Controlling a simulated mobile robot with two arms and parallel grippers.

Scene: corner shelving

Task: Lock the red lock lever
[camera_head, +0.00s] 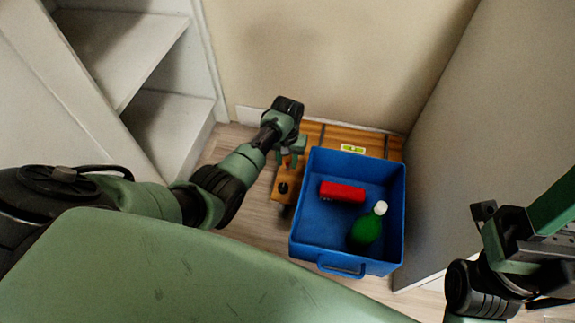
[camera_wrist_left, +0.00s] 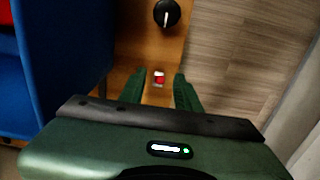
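The red lock lever (camera_wrist_left: 159,77) is a small red piece on a light plate, set in a strip of orange-brown wood (camera_wrist_left: 145,40), in the left wrist view. My left gripper (camera_wrist_left: 160,88) is open, with its two green fingers apart on either side of the lever. I cannot tell whether a finger touches it.
A blue crate (camera_head: 310,215) stands on the platform, close beside my left gripper. It holds a red box (camera_head: 342,192) and a green bottle (camera_head: 367,228). A black knob (camera_wrist_left: 167,13) is beyond the lever. White shelves (camera_head: 165,125) stand left, a grey panel (camera_head: 450,150) right.

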